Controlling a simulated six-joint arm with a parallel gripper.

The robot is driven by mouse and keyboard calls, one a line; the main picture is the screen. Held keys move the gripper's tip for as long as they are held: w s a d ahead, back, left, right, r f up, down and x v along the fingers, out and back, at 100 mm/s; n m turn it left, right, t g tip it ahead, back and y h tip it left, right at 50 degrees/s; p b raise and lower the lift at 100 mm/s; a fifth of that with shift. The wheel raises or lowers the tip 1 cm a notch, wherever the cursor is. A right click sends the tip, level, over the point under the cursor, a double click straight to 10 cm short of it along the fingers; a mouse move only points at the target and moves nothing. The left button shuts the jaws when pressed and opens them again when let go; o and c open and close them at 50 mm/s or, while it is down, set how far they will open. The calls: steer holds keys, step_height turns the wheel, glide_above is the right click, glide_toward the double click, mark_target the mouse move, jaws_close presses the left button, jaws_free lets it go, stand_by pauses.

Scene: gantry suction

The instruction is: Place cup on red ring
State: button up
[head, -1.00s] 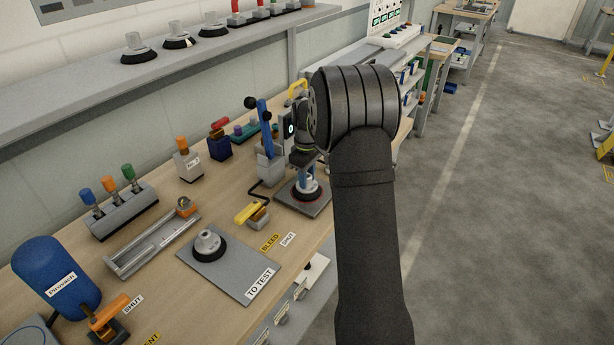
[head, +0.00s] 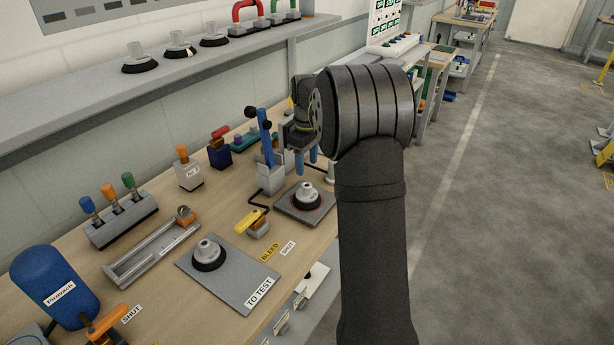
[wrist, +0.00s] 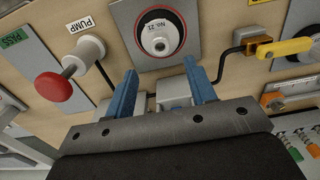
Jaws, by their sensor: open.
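A suction cup (head: 306,195) with a grey top and black base sits upright on a grey square plate (head: 287,208). A thin red ring (wrist: 185,28) shows around the black base of the same cup in the wrist view (wrist: 159,38), so the cup stands inside or on the ring. My gripper (head: 306,161) is open and empty, its blue fingers above and apart from this cup. In the wrist view my gripper (wrist: 160,70) has its fingers spread, with the cup beyond their tips. Another cup (head: 208,255) sits on the TO TEST plate (head: 235,287).
A yellow-handled valve (head: 252,222) is left of the ring plate. A red-knobbed pump (wrist: 55,86) stands at the left in the wrist view. A shelf (head: 110,90) with more cups runs behind.

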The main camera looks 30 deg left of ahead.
mark_target(307, 187)
steer(key=shift+r, duration=1.6)
step_height(307, 187, down, 13)
steer(key=shift+r, duration=2.4)
steer(key=shift+f, duration=0.1)
